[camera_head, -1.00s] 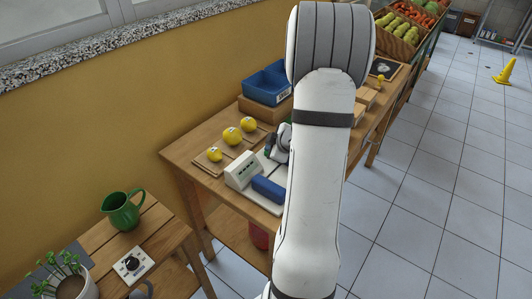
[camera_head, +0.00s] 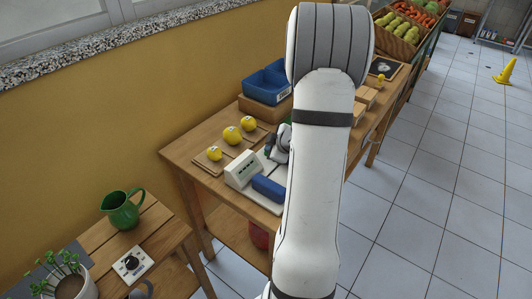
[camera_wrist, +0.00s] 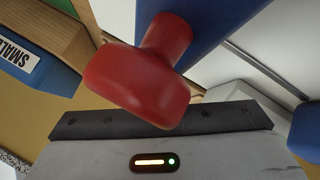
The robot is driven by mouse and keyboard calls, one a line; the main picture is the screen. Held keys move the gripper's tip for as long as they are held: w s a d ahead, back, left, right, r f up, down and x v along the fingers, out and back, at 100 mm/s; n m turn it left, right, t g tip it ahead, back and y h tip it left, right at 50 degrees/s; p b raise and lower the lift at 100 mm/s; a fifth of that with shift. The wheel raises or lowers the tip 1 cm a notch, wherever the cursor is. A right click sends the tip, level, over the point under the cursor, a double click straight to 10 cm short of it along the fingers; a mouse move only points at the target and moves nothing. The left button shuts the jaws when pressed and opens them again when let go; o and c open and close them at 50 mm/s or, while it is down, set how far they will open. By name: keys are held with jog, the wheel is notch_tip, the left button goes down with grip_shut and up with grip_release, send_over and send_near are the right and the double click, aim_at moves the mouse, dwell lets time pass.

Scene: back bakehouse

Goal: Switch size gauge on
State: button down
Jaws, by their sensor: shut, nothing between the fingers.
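A white box with a row of dark marks on its sloped face, likely the size gauge (camera_head: 243,170), stands on the wooden table beside a blue block (camera_head: 268,188). My gripper (camera_head: 270,150) is shut and empty, low over the table just behind the white box, partly hidden by my arm. In the wrist view a rounded red knob (camera_wrist: 137,88) on a short stem looms close in front of my gripper's body, against a blue surface (camera_wrist: 215,25). It hides my fingertips. I cannot tell whether they touch the knob, or whether it belongs to the gauge.
Several yellow fruits (camera_head: 232,135) sit on a board at the table's left. A blue bin (camera_head: 266,82) stands behind. A box labelled SMALL (camera_wrist: 40,55) is at the wrist view's left. A side table holds a green jug (camera_head: 122,210) and a dial plate (camera_head: 131,263).

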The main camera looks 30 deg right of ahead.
dwell(0.4)
jog(key=shift+r+p, duration=0.3)
jog(key=shift+p, duration=0.25)
notch_tip(320, 180, up, 6)
jog(key=p, duration=0.6)
dwell(0.3)
